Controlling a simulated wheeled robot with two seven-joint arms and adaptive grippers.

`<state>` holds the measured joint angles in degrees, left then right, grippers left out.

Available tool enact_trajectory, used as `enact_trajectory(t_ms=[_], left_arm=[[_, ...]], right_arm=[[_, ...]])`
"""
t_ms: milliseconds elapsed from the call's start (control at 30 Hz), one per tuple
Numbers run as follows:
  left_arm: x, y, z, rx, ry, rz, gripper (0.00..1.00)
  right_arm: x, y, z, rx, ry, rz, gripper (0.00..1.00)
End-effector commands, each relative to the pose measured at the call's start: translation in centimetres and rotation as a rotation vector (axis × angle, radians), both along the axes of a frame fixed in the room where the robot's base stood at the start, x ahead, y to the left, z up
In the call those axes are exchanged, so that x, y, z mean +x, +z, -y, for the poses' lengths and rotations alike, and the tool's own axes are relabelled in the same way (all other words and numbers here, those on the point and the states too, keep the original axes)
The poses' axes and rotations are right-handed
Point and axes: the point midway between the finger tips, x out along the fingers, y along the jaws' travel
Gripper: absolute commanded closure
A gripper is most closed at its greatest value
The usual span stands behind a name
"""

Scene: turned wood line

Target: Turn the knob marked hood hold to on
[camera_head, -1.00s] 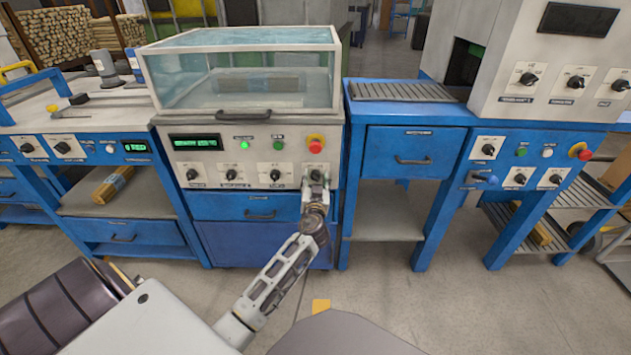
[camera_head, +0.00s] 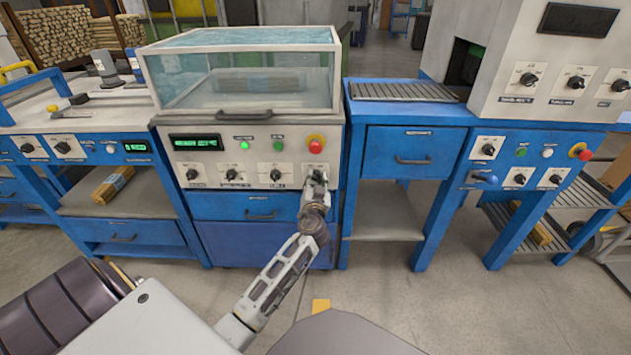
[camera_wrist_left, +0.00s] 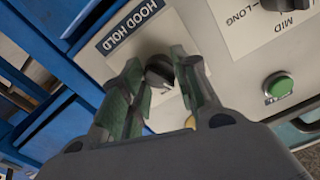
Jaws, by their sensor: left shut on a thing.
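The hood hold knob (camera_wrist_left: 160,72) is a small dark knob on a pale plate, with its black HOOD HOLD label (camera_wrist_left: 129,26) beside it in the left wrist view. My left gripper (camera_wrist_left: 164,80) has its two fingers on either side of the knob and is shut on it. In the head view my left gripper (camera_head: 318,181) is at the right end of the lower knob row on the hooded machine's panel (camera_head: 215,158), largely covering the knob. The knob's pointer setting cannot be read. My right gripper is not in view.
A red stop button (camera_head: 315,145) sits just above my left gripper. A green lamp (camera_head: 244,145) and a lit display (camera_head: 194,142) are on the same panel. The clear hood (camera_head: 245,80) is down above it. A blue drawer bench (camera_head: 413,145) stands to the right.

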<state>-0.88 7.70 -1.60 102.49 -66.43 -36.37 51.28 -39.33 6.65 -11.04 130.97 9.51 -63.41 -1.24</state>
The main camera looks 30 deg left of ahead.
Motion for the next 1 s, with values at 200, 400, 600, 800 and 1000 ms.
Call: enact_trajectory(t_ms=[200, 400, 600, 800, 1000], left_arm=[[0.0, 0.2, 0.0, 0.136, -0.001, -0.081, 0.93], [0.1, 0.2, 0.1, 0.277, -0.001, -0.168, 0.94], [0.1, 0.2, 0.1, 0.427, -0.001, -0.26, 0.94], [0.1, 0.3, 0.1, 0.57, -0.001, -0.346, 0.94], [0.1, 0.2, 0.2, 0.676, -0.003, -0.411, 0.94]], right_arm=[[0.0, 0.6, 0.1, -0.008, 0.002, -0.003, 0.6], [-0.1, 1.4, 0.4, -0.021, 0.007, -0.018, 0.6], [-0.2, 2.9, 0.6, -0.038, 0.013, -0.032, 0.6], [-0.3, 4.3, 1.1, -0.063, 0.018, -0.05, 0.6], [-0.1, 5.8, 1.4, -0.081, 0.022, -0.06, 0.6]])
